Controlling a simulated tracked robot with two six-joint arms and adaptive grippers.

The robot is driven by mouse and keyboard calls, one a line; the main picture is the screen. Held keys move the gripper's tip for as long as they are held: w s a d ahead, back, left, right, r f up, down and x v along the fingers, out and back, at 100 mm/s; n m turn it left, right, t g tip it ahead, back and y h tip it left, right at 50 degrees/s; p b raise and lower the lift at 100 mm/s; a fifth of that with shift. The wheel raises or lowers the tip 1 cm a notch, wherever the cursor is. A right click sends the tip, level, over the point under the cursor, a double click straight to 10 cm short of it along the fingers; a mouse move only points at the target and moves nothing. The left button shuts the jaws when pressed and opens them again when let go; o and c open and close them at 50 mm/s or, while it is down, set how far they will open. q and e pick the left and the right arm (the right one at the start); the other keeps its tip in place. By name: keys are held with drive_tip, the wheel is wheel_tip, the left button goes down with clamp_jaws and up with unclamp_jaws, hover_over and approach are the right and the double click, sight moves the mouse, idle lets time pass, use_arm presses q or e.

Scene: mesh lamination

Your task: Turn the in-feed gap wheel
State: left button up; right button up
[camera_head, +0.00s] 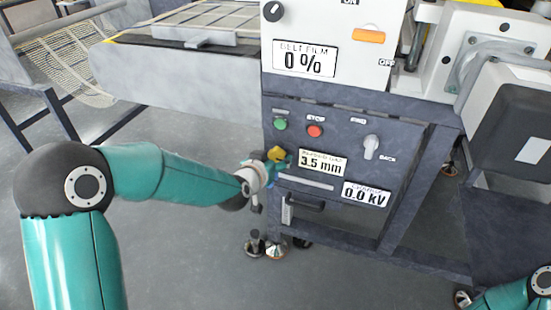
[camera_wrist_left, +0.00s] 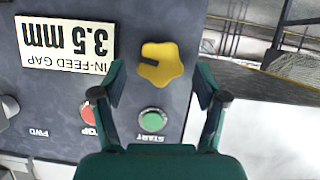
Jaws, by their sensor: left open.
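The in-feed gap wheel is a yellow lobed knob (camera_head: 276,154) on the dark front panel of the machine. In the left wrist view the yellow wheel (camera_wrist_left: 161,63) sits between and beyond my open fingertips, with a dark mark on one side. My left gripper (camera_head: 266,165) is at the panel, right by the wheel, and partly hides it in the head view. The left gripper also shows in the left wrist view (camera_wrist_left: 161,85), fingers apart on either side; I cannot tell whether they touch the wheel. The in-feed gap display (camera_head: 321,163) reads 3.5 mm. My right gripper is out of view.
A green start button (camera_head: 280,124) and red stop button (camera_head: 315,131) sit just above the wheel. A grey selector (camera_head: 371,146) and a 0.0 kV display (camera_head: 366,194) are to the right. A handle (camera_head: 302,203) is below. Open floor lies at the lower left.

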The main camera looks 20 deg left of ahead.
use_arm(q)
drive_tip(key=shift+x, duration=1.4)
drive_tip(key=shift+c, duration=0.2)
drive_tip(key=c, duration=1.1)
